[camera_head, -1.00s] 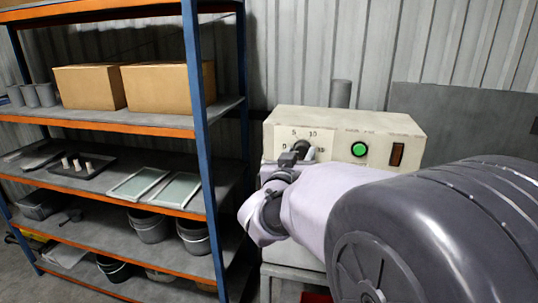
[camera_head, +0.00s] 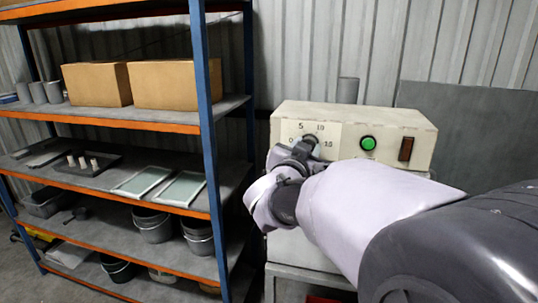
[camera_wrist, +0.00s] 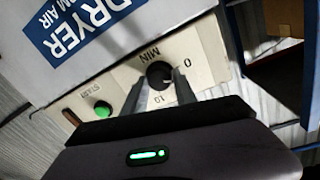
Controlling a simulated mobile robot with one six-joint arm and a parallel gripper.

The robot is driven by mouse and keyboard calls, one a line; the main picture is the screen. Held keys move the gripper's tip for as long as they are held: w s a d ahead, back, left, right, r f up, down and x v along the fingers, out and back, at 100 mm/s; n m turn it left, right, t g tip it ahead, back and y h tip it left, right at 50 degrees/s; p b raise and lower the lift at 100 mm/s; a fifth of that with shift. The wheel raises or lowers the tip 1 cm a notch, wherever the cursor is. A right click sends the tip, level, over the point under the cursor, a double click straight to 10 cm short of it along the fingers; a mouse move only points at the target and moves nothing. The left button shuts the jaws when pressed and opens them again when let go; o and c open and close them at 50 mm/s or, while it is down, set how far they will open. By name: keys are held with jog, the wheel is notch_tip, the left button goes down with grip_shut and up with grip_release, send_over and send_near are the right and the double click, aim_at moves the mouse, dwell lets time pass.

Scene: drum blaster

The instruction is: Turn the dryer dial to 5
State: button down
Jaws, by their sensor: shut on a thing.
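The dryer's control box (camera_head: 390,118) is cream-coloured and stands right of the shelf. Its dark round dial (camera_head: 311,140) sits on a pale scale plate marked 0, 5, 10 and 15. In the wrist view the dial (camera_wrist: 158,73) lies between the fingertips, next to the printed MIN and 0. My gripper (camera_head: 300,151) is at the front of the dial and covers part of it in the head view. The gripper (camera_wrist: 159,86) is shut on the dial, one finger on each side. The dial's pointer is hidden, so its setting cannot be read.
A lit green button (camera_head: 368,143) and a dark amber-red switch (camera_head: 406,149) are right of the dial. A blue-and-orange shelf (camera_head: 211,150) with boxes and buckets stands close on the left. My arm covers much of the dryer's lower front.

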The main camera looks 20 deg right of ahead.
jog(key=shift+m+y+b, duration=0.3)
jog(key=shift+m+b, duration=1.35)
jog(key=shift+m, duration=1.65)
jog(key=c, duration=1)
grip_release()
jog(key=shift+s, duration=0.1)
